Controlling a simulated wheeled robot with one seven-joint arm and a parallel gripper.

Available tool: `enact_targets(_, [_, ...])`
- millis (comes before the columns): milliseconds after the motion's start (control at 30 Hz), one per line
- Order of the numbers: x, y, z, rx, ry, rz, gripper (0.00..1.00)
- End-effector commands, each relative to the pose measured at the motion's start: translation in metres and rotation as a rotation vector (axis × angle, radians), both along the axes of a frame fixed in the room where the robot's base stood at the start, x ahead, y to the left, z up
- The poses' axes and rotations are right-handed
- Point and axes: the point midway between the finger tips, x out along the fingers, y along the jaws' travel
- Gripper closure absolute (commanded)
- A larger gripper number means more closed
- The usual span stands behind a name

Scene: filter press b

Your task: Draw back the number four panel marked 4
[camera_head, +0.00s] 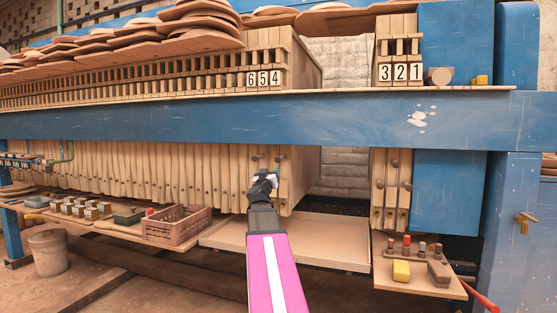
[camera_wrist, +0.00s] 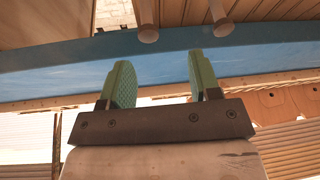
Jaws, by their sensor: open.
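The number 4 panel is the pale wooden plate at the right end of the left stack; its label 4 (camera_head: 275,78) sits above the blue beam, beside labels 5 and 6. Below the beam, round knobs (camera_head: 280,158) stick out from the end plates of this stack. My gripper (camera_head: 264,178) is below the beam in front of these plates, just under the knobs. In the wrist view its two green fingers (camera_wrist: 159,62) are apart with nothing between them. Two round wooden knobs (camera_wrist: 148,34) show beyond the fingertips, apart from them. Which knob belongs to panel 4 is unclear there.
The blue beam (camera_head: 330,116) crosses above my gripper. An open gap with a pale back wall (camera_head: 341,75) separates the left stack from panels 3, 2, 1 (camera_head: 400,73). A tray (camera_head: 290,240) lies below; a brown crate (camera_head: 177,226) and a tool shelf (camera_head: 420,284) flank it.

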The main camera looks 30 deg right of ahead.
Motion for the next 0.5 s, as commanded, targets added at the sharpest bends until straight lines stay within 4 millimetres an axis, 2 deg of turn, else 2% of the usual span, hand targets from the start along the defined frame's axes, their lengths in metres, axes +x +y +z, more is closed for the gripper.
enact_targets(167, [-0.005,-0.013,0.012,-0.004,-0.019,-0.047,0.43])
enact_targets(500, [0.023,-0.039,0.027,-0.004,-0.018,-0.046,0.43])
